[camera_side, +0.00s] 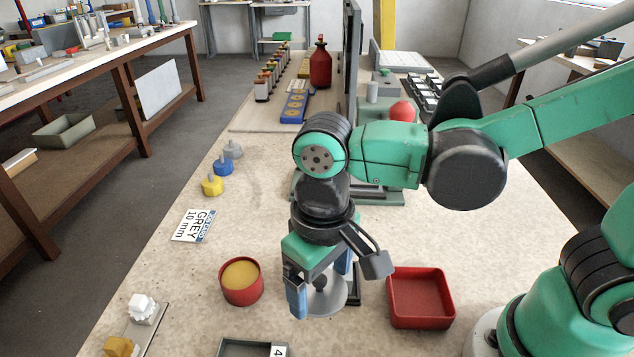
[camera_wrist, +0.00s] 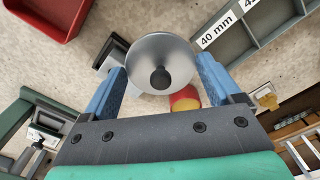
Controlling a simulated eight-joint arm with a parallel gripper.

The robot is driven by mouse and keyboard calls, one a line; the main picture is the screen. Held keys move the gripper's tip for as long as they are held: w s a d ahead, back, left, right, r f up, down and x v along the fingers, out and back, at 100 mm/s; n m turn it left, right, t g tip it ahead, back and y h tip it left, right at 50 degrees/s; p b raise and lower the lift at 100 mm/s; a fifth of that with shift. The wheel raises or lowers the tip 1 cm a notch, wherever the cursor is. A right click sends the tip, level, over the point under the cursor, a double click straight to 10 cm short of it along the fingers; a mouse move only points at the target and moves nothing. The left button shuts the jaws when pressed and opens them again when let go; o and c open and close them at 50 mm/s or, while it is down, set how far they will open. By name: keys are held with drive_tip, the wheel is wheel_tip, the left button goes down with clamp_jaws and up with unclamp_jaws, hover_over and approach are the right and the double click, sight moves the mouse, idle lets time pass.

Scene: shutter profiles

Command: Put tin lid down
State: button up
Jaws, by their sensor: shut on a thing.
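The tin lid (camera_side: 328,300) is a round grey metal disc with a dark knob. The lid appears held above the table, though the exact gap cannot be told. In the wrist view the lid (camera_wrist: 160,52) lies between the two fingers. The red tin (camera_side: 241,284), open with a yellow inside, stands on the table to the left of the lid, apart from it. In the wrist view the tin (camera_wrist: 184,97) is partly hidden by the lid.
A red square tray (camera_side: 420,320) stands right of the lid. A grey compartment tray (camera_wrist: 232,52) is at the front edge. A dark object (camera_side: 354,290) is partly hidden behind the lid. A card (camera_side: 192,226) and knobbed pieces (camera_side: 212,186) lie left. Table between card and arm is clear.

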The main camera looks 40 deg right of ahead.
sight(321, 333)
drive_tip(key=shift+f, duration=4.75)
drive_tip(key=shift+f, duration=0.1)
drive_tip(key=o, duration=1)
wheel_tip(321, 333, up, 12)
drive_tip(key=shift+r, duration=0.1)
drive_tip(key=w+d+t, duration=0.1)
drive_tip(key=d+t, duration=0.1)
drive_tip(key=d, duration=0.3)
drive_tip(key=w+d+r+m+t, duration=0.1)
drive_tip(key=w+d+t, duration=0.1)
drive_tip(key=d, duration=0.2)
drive_tip(key=w+d+t, duration=0.1)
drive_tip(key=d+t, duration=0.2)
drive_tip(key=d, duration=0.2)
drive_tip(key=shift+w+d+r, duration=0.2)
drive_tip(key=shift+d, duration=0.1)
